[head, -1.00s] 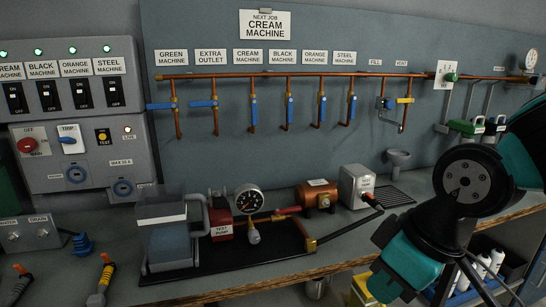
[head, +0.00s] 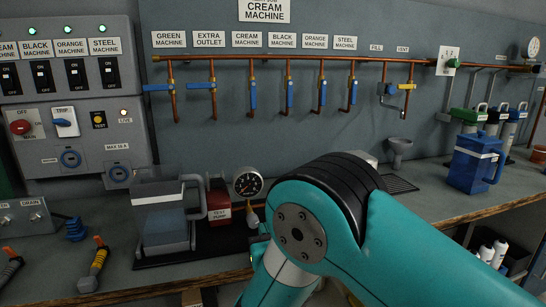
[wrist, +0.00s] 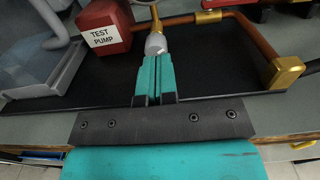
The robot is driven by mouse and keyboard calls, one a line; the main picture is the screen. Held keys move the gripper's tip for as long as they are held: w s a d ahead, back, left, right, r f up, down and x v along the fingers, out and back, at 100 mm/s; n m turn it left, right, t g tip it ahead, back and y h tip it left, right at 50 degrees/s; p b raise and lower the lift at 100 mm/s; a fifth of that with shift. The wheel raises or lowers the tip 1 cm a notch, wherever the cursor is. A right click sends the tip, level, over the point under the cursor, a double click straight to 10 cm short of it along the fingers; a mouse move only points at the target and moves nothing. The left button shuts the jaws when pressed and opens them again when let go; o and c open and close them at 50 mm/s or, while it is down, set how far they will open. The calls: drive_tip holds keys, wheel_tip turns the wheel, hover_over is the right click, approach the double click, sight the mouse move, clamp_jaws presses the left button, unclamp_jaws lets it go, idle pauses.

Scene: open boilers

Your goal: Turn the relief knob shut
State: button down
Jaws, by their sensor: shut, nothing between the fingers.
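The relief knob, as I take it, is the small pale grey knob (wrist: 155,43) on a brass stem, straight ahead of my fingertips in the wrist view. In the head view the pale knob (head: 252,218) shows below the dial gauge (head: 247,183), at the left edge of my arm. My gripper (wrist: 155,62) is shut with its teal fingers together and nothing between them. Its tips are at the near side of the knob; I cannot tell whether they touch it. In the head view my arm hides the gripper. The red test pump (head: 218,202) stands left of the knob.
A clear water tank (head: 165,220) stands left of the pump on the black tray (wrist: 225,82). A copper pipe (wrist: 240,35) with brass fittings runs right of the knob. A blue jug (head: 474,160) stands farther right on the bench. The wall carries several blue-handled valves.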

sight(253, 221)
drive_tip(key=p+x, duration=0.2)
drive_tip(key=x, duration=0.1)
drive_tip(key=p+x, duration=0.1)
drive_tip(key=shift+w+r+p, duration=0.25)
drive_tip(key=shift+r+p, duration=0.1)
drive_tip(key=shift+w+f, duration=0.1)
drive_tip(key=shift+w, duration=0.2)
drive_tip(key=shift+w+p, duration=0.25)
drive_tip(key=shift+p, duration=0.05)
